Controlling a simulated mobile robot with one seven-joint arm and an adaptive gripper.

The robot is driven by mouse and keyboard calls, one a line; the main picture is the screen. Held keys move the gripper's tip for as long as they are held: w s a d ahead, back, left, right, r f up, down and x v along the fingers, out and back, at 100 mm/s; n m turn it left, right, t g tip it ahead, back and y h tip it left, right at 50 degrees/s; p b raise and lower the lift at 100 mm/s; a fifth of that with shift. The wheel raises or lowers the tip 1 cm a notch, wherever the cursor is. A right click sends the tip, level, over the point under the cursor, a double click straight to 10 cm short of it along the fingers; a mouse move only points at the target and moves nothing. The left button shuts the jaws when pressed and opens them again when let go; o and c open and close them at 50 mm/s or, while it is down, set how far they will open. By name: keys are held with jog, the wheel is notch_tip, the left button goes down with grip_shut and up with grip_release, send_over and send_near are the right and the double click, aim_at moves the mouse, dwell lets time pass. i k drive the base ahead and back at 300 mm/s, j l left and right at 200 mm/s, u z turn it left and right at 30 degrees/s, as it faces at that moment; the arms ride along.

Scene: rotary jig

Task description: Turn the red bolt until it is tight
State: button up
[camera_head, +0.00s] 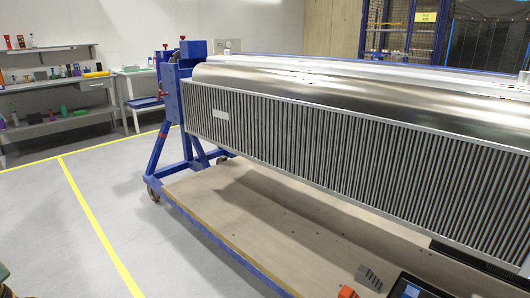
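A blue stand (171,95) holds the left end of a long metal unit (330,135) with a ribbed side and a shiny rounded top. Small red parts show on the stand: one on top (182,38) and one low on its left side (163,94). They are too small to tell which, if either, is the red bolt. My gripper is not in view, so nothing shows it touching the stand or the unit.
A wheeled blue frame with a wooden deck (230,215) lies under the unit. A dark screen (410,288) and an orange-red piece (347,292) show at the bottom edge. Shelves (50,127) and a side table (140,95) stand at the left wall. Grey floor (40,215) with yellow lines is clear.

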aim_at(160, 94)
jog(key=i+j+z, duration=0.15)
jog(key=j, duration=0.2)
jog(key=i+j+z, duration=0.3)
jog(key=i+j, duration=0.15)
jog(key=j, duration=0.3)
jog(key=i+j, duration=0.15)
jog(key=j, duration=0.25)
jog(key=i+j+z, duration=0.1)
jog(key=j, duration=0.25)
jog(key=i+j+z, duration=0.1)
jog(key=j, duration=0.3)
jog(key=i+j, duration=0.15)
jog(key=j, duration=0.2)
jog(key=i+j, duration=0.1)
jog(key=j, duration=0.25)
jog(key=i+j, duration=0.15)
jog(key=j, duration=0.2)
jog(key=i+j, duration=0.15)
jog(key=j, duration=0.2)
jog(key=i+j, duration=0.15)
jog(key=j, duration=0.2)
jog(key=i+j, duration=0.1)
jog(key=j, duration=0.25)
jog(key=i+j, duration=0.15)
jog(key=j, duration=0.2)
